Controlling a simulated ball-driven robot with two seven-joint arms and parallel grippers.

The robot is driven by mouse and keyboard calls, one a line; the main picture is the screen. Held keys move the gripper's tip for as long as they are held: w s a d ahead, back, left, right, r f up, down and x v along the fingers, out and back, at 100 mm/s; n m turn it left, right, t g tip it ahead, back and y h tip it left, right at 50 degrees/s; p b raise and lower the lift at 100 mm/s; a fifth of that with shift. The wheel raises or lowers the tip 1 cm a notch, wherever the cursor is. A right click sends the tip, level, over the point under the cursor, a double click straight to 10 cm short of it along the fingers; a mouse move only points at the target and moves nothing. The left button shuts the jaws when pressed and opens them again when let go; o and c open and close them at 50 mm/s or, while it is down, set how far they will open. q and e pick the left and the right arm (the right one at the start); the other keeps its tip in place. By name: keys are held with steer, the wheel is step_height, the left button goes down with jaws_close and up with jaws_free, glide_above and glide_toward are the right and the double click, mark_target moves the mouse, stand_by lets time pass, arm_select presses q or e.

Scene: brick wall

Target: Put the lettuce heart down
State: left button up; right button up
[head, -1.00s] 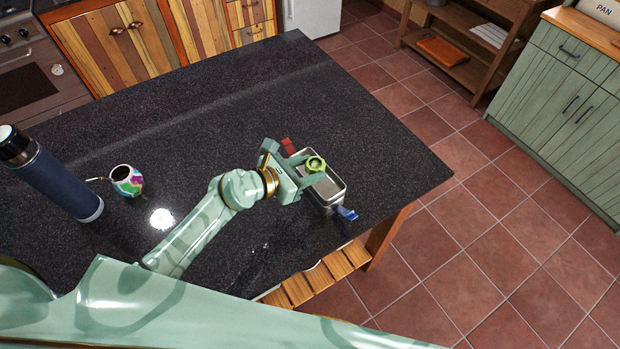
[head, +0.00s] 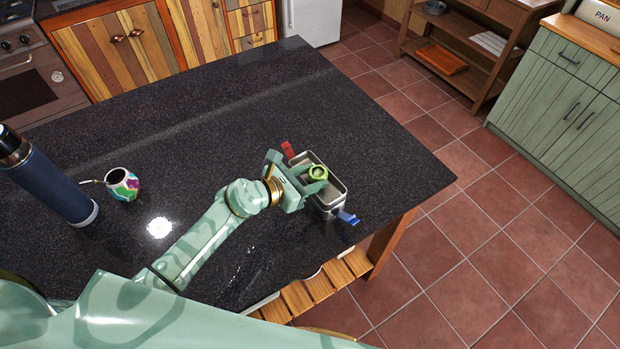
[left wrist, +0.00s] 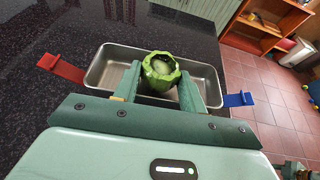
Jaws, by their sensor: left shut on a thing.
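The lettuce heart (head: 318,173) is a small green cup-like shape with a pale middle. It also shows in the left wrist view (left wrist: 160,69). My left gripper (head: 314,178) is shut on it, one finger at each side, and it shows at the bottom of the left wrist view (left wrist: 160,85). The lettuce is over a metal tray (head: 338,187) with a red handle (head: 288,149) and a blue handle (head: 346,217); the tray also shows in the left wrist view (left wrist: 110,68). I cannot tell whether the lettuce touches the tray floor. My right gripper is not in view.
The tray stands near the right edge of the dark counter (head: 250,110). A blue flask (head: 55,183) and a colourful mate cup (head: 122,184) stand at the left. The counter's middle and back are clear. Tiled floor lies beyond the right edge.

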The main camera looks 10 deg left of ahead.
arm_select(q)
steer(key=shift+s+f, duration=0.3)
steer(key=shift+f, duration=0.25)
steer(key=shift+s+f, duration=0.25)
steer(key=shift+f, duration=0.25)
steer(key=o, duration=0.9)
steer(key=shift+o, duration=0.2)
steer(key=shift+w+f, duration=0.1)
steer(key=shift+r, duration=0.45)
steer(key=r+p+v, duration=0.1)
steer(key=p+v, duration=0.1)
steer(key=v, duration=1)
steer(key=shift+w, duration=0.4)
steer(key=shift+r, duration=0.15)
